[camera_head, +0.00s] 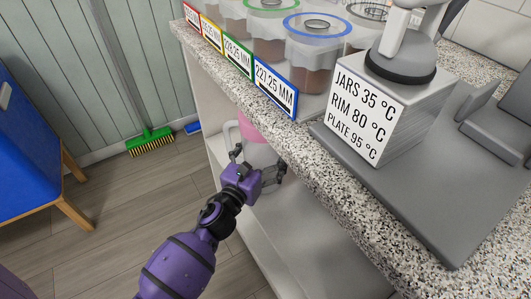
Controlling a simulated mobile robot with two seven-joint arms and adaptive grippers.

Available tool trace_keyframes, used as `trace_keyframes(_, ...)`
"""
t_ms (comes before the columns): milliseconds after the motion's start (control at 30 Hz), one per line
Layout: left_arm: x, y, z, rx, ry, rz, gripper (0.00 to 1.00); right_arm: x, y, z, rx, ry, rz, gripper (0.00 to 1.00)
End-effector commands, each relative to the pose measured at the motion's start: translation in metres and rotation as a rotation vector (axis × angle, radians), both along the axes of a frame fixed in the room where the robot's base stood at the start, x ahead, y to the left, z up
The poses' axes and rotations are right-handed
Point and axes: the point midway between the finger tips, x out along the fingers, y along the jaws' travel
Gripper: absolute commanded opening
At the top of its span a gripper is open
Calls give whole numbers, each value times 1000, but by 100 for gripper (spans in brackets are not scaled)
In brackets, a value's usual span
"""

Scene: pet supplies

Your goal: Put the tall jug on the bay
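The jug (260,153), pale with a pink upper part and a light handle at its left, stands upright on the shelf (290,228) under the counter. The counter edge hides its top. My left gripper (259,164) is in front of the jug's lower body, its dark fingers spread to either side of it. I cannot tell whether the fingers touch it. No surface in view is clearly marked as the bay. My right gripper is not in view.
The speckled counter (335,185) overhangs the shelf. On it stand several lidded jars (315,62) behind coloured labels, and a grey block (400,115) with temperature text. The shelf right of the jug is clear.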

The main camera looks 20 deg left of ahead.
Motion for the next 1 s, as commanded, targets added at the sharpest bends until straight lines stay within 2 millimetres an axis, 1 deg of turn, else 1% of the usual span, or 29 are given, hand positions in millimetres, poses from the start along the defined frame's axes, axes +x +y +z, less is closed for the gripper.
trace_keyframes(33, 3, -2, -2, -3, -6, -2, 49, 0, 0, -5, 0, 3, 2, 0)
trace_keyframes(233, 3, -2, 2, 0, -8, -2, 49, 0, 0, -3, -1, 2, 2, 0)
trace_keyframes(400, 2, -2, -4, -1, -6, -2, 49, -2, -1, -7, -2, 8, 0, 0)
trace_keyframes(433, 2, -2, -5, 0, -4, -2, 93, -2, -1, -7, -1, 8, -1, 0)
trace_keyframes(500, 2, -2, -4, 0, -5, -2, 100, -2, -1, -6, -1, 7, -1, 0)
trace_keyframes(833, 2, -2, -4, 0, -5, -2, 100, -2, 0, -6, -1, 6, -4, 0)
trace_keyframes(933, 2, -2, 1, -1, -6, -2, 100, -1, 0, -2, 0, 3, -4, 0)
trace_keyframes(967, 1, -1, 2, 0, -5, -2, 100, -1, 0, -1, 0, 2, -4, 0)
trace_keyframes(1000, -5, -1, 0, 0, -2, -1, 100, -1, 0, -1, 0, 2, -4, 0)
